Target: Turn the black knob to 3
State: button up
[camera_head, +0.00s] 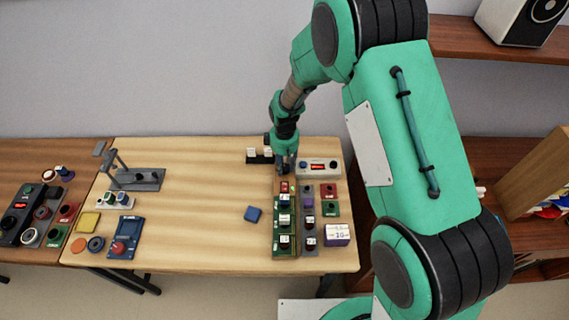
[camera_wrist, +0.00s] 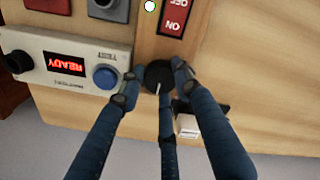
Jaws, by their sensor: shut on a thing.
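The black knob (camera_wrist: 158,77) sits on a wooden panel (camera_wrist: 150,48) in the wrist view, with a short white pointer line facing the bottom of the picture. My gripper (camera_wrist: 155,83) is shut on the knob, with blue fingers at its left, right and lower sides. No scale numbers can be read around the knob, so its setting cannot be told. In the head view my gripper (camera_head: 284,166) is at the back end of the panel and hides the knob.
A red ON/OFF switch (camera_wrist: 175,18) is on the same panel. Left of it in the wrist view, a white box (camera_wrist: 35,72) has a READY display and a blue button (camera_wrist: 105,77). A small white-topped block (camera_wrist: 187,124) is close to the fingers. The table (camera_head: 200,210) is clear at centre-left.

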aim_at(285, 167)
jog(key=m+p, duration=0.1)
jog(key=m, duration=0.2)
jog(key=shift+r+m, duration=0.1)
jog(key=shift+m, duration=0.2)
jog(key=m+p, duration=0.1)
jog(key=m, duration=0.3)
dwell(0.4)
jog(key=o, duration=0.9)
jog(key=shift+c, duration=0.2)
notch_tip(285, 167, up, 12)
